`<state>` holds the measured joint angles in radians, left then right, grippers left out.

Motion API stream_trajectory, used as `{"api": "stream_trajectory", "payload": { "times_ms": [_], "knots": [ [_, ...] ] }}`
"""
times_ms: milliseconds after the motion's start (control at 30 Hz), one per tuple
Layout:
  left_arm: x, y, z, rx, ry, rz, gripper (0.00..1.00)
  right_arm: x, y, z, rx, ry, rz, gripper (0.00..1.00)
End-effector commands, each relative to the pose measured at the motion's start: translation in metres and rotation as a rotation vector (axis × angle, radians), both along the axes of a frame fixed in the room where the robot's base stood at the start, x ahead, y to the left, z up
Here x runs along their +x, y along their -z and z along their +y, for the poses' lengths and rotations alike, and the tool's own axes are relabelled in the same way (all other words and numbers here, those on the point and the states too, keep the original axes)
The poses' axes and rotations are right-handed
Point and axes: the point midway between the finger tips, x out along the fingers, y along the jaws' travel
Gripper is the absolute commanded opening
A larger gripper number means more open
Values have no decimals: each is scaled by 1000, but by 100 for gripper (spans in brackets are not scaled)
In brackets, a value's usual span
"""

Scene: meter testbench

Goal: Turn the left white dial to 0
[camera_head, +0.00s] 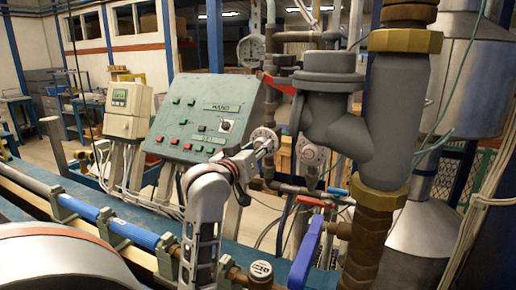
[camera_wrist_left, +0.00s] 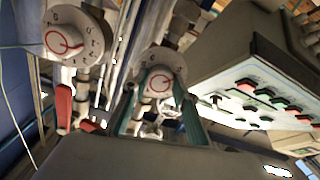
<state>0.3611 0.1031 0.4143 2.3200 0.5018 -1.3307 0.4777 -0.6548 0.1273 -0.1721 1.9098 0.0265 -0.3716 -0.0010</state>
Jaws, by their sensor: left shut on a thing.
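The left white dial (camera_head: 263,139) is a round white knob with a numbered rim, on piping right of the green control panel. It also shows in the left wrist view (camera_wrist_left: 158,83), with a red ring mark on its face. My left gripper (camera_head: 257,146) reaches up to it and is shut on it, with one finger at each side in the left wrist view (camera_wrist_left: 160,100). The dial's setting is too small to read surely. A second white dial (camera_head: 312,155) stands to its right and shows at upper left in the left wrist view (camera_wrist_left: 66,41), apart from the gripper. My right gripper is out of view.
The green control panel (camera_head: 208,115) with buttons stands close left of the gripper. A thick grey pipe body (camera_head: 335,105) crowds the right. A blue valve handle (camera_head: 305,258) and a red handle (camera_head: 312,202) are below. A white meter box (camera_head: 128,110) stands farther left.

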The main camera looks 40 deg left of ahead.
Motion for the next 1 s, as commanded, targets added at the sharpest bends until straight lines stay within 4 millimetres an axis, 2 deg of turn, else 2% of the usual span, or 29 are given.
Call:
{"api": "stream_trajectory", "payload": {
  "times_ms": [67, 100, 133, 433, 567, 667, 1000],
  "knots": [
    [0, -3, 0, -1, 0, -8, 7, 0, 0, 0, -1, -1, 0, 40],
    [0, -3, 0, -1, 0, -8, 39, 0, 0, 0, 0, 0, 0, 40],
    [0, -3, 0, 0, 0, -6, 45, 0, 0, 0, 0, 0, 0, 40],
    [0, -1, 0, 1, 0, -3, 45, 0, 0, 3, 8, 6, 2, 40],
    [0, -7, 0, 1, 0, -4, 45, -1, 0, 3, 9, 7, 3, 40],
    [0, -19, 0, 2, 1, -6, 45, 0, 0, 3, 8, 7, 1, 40],
    [0, -77, 0, 2, 1, -8, 45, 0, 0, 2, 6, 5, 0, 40]
  ]
}}
